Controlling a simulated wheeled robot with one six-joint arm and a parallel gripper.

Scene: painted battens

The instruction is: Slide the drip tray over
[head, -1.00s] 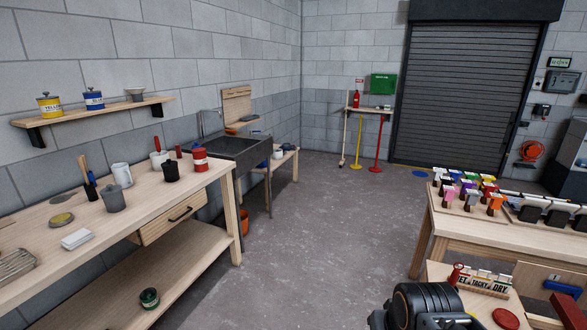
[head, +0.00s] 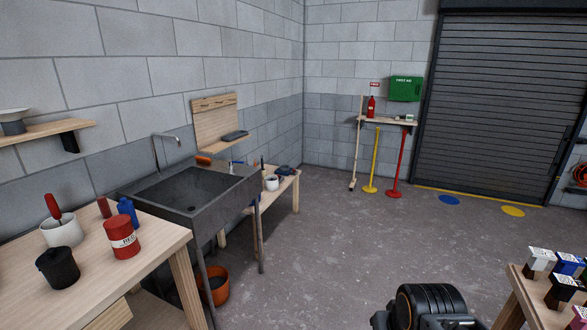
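I cannot make out a drip tray for certain in the head view. Part of my arm and gripper (head: 425,308) shows at the bottom edge, right of centre. Its fingertips are not clearly visible, so I cannot tell whether it is open or shut. Nothing is seen in contact with it.
A wooden bench (head: 125,265) with a red can (head: 122,237), a black pot (head: 58,268) and a white pot (head: 58,232) is at left. Behind it stand a grey sink (head: 205,205) and an orange bucket (head: 214,290). A table (head: 522,308) is lower right. The middle floor is clear.

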